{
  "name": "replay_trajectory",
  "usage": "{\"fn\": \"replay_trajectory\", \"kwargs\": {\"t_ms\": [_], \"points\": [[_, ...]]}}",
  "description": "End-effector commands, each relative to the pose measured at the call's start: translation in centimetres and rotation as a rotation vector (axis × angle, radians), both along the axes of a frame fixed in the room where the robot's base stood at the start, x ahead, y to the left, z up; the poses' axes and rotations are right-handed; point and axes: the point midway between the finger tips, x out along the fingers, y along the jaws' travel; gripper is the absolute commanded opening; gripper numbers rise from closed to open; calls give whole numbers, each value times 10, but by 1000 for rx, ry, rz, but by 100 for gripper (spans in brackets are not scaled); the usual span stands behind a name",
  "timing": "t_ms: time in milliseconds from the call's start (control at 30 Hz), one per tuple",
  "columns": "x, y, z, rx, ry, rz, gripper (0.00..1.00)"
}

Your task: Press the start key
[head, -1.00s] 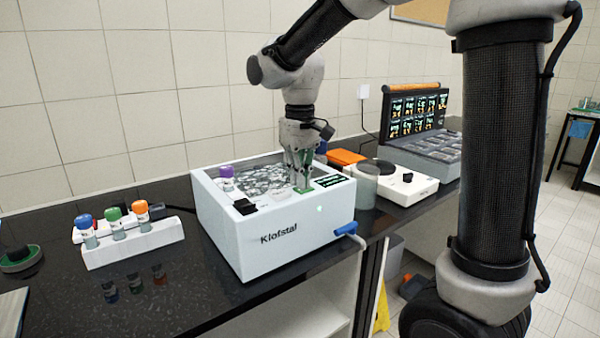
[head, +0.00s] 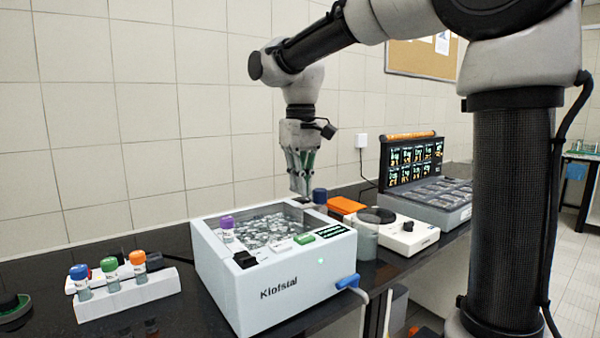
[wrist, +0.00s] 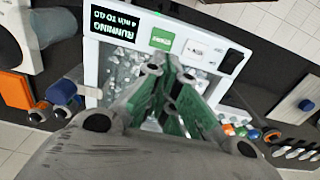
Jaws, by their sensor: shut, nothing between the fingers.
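The white Klofstal machine (head: 270,285) stands on the dark bench. Its green key (head: 304,240) sits on the top panel beside the display (head: 331,231), and in the wrist view the green key (wrist: 162,40) shows clear of my fingers. The display in the wrist view (wrist: 113,24) reads "RUNNING", with a line about minutes to go. A small green light (head: 321,261) glows on the front. My gripper (head: 301,193) is shut and empty, pointing down above the machine's back edge and apart from the key. It also shows in the wrist view (wrist: 172,68).
A purple-capped tube (head: 227,224) stands in the machine's bead-filled well. A white rack (head: 130,297) with capped tubes is at left. A white dial device (head: 408,238), an orange box (head: 346,205) and a dark case (head: 412,165) stand to the right. Air above the machine is free.

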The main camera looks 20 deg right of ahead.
Motion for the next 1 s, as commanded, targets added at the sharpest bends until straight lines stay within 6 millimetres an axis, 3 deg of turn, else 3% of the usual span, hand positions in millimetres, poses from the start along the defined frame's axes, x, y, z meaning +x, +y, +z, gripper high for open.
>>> {"fn": "replay_trajectory", "kwargs": {"t_ms": [100,267,1000], "points": [[1,0,16,1,-2,0,0],[0,0,26,0,-1,0,0],[0,0,27,1,-2,1,0]]}}
